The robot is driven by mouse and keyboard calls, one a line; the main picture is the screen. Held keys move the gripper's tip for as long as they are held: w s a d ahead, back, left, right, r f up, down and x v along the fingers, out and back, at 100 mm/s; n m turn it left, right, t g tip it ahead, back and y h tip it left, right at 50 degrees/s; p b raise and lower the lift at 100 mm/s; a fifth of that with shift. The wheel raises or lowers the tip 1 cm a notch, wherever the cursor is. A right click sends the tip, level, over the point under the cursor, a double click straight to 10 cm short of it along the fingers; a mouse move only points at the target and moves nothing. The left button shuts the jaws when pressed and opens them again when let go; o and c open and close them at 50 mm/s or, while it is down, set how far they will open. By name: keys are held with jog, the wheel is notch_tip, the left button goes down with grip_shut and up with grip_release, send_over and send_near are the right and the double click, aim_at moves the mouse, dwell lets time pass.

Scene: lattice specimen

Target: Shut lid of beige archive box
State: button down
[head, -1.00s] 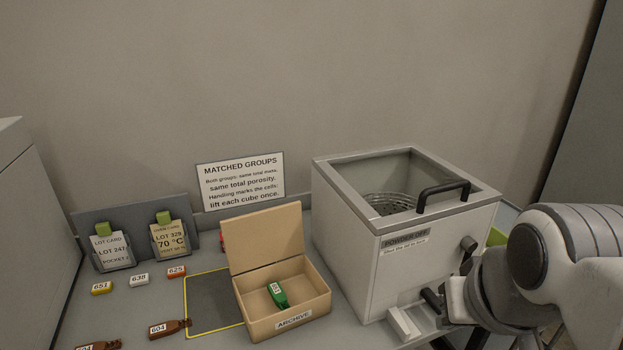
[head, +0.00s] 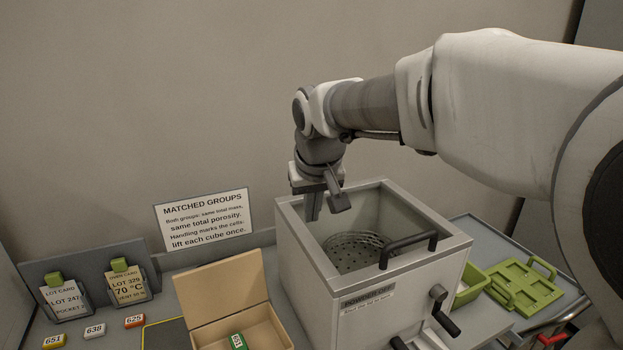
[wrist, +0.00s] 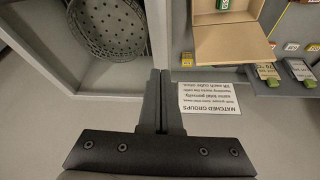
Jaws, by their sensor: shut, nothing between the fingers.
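The beige archive box (head: 278,338) stands at the bottom of the head view, left of the grey machine. Its lid (head: 222,300) stands up at the back, open. A green tagged item (head: 237,342) lies inside the box. The lid also shows in the wrist view (wrist: 232,45), at the upper right. My gripper (head: 313,213) is shut and empty, pointing down above the left back edge of the machine, behind and to the right of the box, apart from the lid. In the wrist view its fingers (wrist: 160,90) are together.
The open-topped grey machine (head: 390,305) holds a perforated basket (head: 355,250) and has a black handle (head: 408,243). A sign (head: 204,219) leans at the wall. Card holders (head: 88,277) stand at left. Green trays (head: 525,288) lie at right.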

jog(key=w+a+f+n+p, duration=0.25)
jog(key=w+a, duration=0.25)
jog(key=a, duration=0.8)
jog(key=g+y+p, duration=0.1)
jog(key=p, duration=0.1)
send_over(221, 283)
jog(key=w+a, duration=0.5)
notch_tip(221, 283, down, 8)
jog(key=p+x, duration=0.2)
jog(key=x, duration=0.8)
jog(key=s, duration=0.1)
jog(key=s+d+r, duration=0.1)
jog(key=s+d, duration=0.1)
jog(key=shift+s+d+r+p, duration=0.1)
jog(key=shift+d+r+p, duration=0.15)
jog(key=shift+p, duration=0.15)
jog(key=shift+b, duration=0.35)
